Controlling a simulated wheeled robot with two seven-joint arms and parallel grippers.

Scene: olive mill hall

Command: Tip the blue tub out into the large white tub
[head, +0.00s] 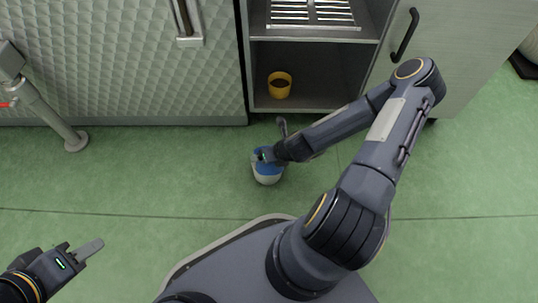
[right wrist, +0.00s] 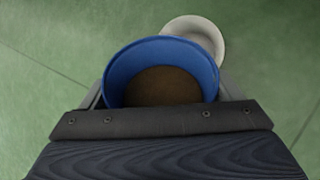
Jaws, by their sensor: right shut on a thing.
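The blue tub (head: 272,166) is in my right gripper (head: 264,156), low over the floor in front of the cabinet. In the right wrist view the blue tub (right wrist: 114,78) is between the fingers, near upright, with brown contents inside. The large white tub (head: 267,180) shows just below the blue tub in the head view. In the right wrist view the white tub (right wrist: 217,38) is behind the blue one and partly hidden by it. Whether they touch is unclear. My left gripper (head: 92,248) is at the lower left, away from both tubs, with nothing visible in it; its finger gap is hidden.
A yellow pot (head: 280,85) with dark contents stands on the lower shelf of the open cabinet (head: 310,75). A slatted rack (head: 312,13) lies on the shelf above. A metal pipe leg (head: 62,128) stands at left. The green floor around the tubs is clear.

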